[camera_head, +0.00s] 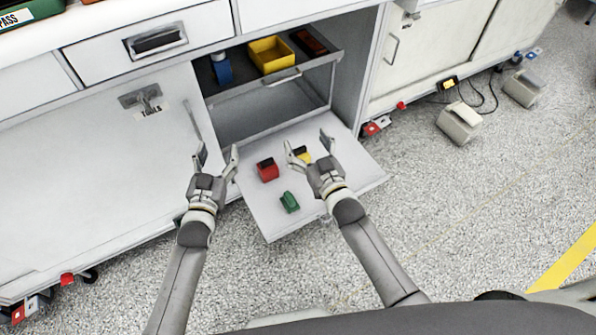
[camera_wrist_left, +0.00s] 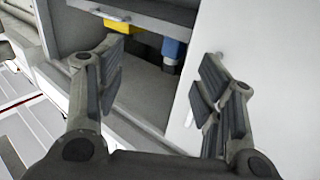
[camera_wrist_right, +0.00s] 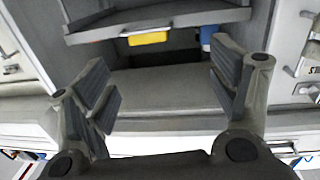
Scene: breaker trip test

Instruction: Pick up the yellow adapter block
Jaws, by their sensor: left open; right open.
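The yellow adapter block (camera_head: 305,158), with a dark top, sits on the lowered white door panel (camera_head: 335,185) of the open cabinet. In the head view it shows between the fingers of my right gripper (camera_head: 308,146) and is partly hidden by them. My right gripper is open, and whether it is above or around the block cannot be told. In the right wrist view the gripper (camera_wrist_right: 163,90) is empty and the block does not show. My left gripper (camera_head: 216,157) is open and empty at the panel's left side; it also shows open in the left wrist view (camera_wrist_left: 165,75).
A red block (camera_head: 267,170) and a green block (camera_head: 289,202) sit on the panel. Above, a pulled-out shelf tray (camera_head: 285,84) holds a yellow bin (camera_head: 271,54), a blue item (camera_head: 222,69) and a dark red item (camera_head: 309,42). The panel's right part is clear.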

